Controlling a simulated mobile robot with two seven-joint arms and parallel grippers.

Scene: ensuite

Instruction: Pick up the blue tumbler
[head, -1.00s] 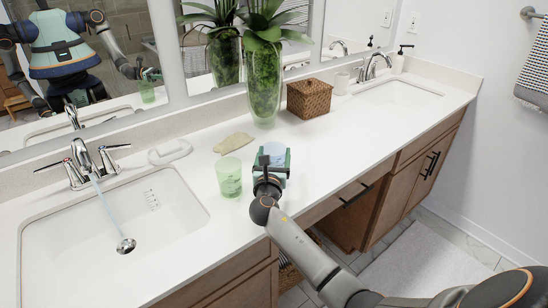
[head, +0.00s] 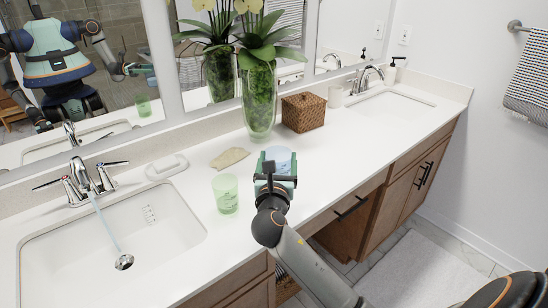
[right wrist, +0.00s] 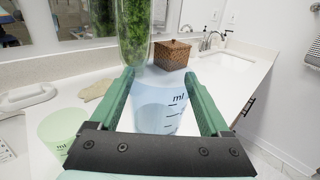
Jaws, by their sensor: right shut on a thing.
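The pale blue tumbler (head: 280,155) is between the fingers of my right gripper (head: 278,170) above the front middle of the counter. In the right wrist view, the tumbler (right wrist: 160,105), with its "ml" marks, stands upright between the two green fingers of the gripper (right wrist: 163,95), which are shut on its sides. Its lower part is hidden in the head view, so I cannot see the gap to the counter. My left gripper is not directly in view.
A green tumbler (head: 226,195) stands close by on the left. Sinks lie left (head: 110,240) and far right (head: 395,106). The counter right of the gripper is clear.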

